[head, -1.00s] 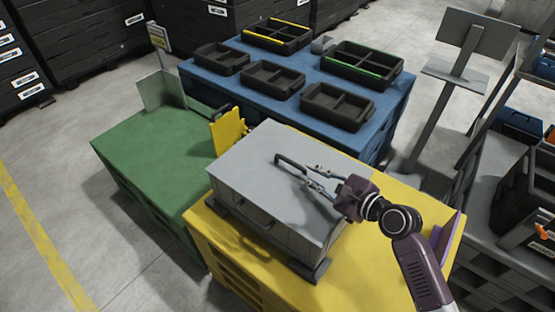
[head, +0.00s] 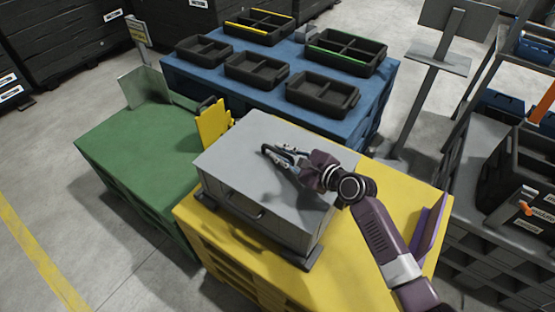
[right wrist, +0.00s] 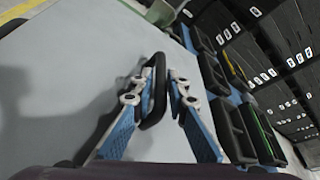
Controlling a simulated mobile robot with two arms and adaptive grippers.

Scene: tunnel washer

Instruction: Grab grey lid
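The grey lid (head: 237,150) lies flat on top of the grey box (head: 268,215), which stands on the yellow table. A black bar handle (head: 268,154) is on the lid's top. My right gripper (head: 284,154) is at this handle, low over the lid. In the right wrist view, the two fingers of the gripper (right wrist: 163,80) stand apart on either side of the handle (right wrist: 158,88). The left finger is very close to the handle; I cannot tell if it touches. A gap shows by the right finger. My left gripper is not in view.
A green table (head: 140,150) stands on the left. A blue table (head: 215,88) behind holds several black trays. The yellow table (head: 395,200) has free room to the right of the box. A grey stand (head: 425,95) rises at the back right.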

